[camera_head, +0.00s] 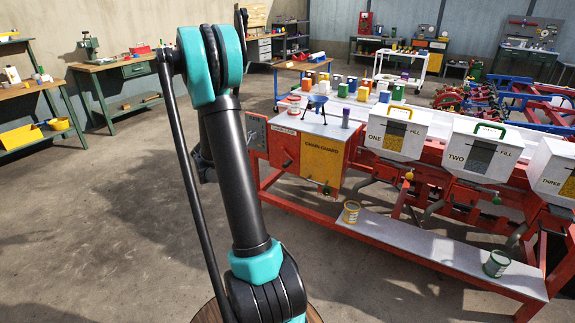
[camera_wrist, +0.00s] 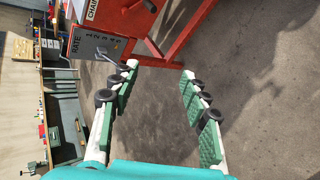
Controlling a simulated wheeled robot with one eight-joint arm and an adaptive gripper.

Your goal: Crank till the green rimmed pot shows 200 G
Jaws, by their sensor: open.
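The green-rimmed pot (camera_head: 496,263) stands upright on the low shelf at the right in the head view; no reading on it can be made out. Above it is a white hopper marked TWO (camera_head: 484,150) with a green handle. A crank with a green knob (camera_head: 496,198) hangs below that hopper. My gripper (camera_wrist: 158,70) is open and empty in the wrist view, over bare floor. A RATE panel (camera_wrist: 88,42) with numbers and a metal lever lies beside its left finger. In the head view my gripper is hidden behind my arm.
A yellow-rimmed pot (camera_head: 351,212) stands on the low shelf (camera_head: 430,255). Hopper ONE (camera_head: 396,131) has a yellow knob (camera_head: 409,175); hopper THREE (camera_head: 556,172) is at the right edge. A yellow chain guard (camera_head: 322,168) covers the frame's left end. Floor in front is clear.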

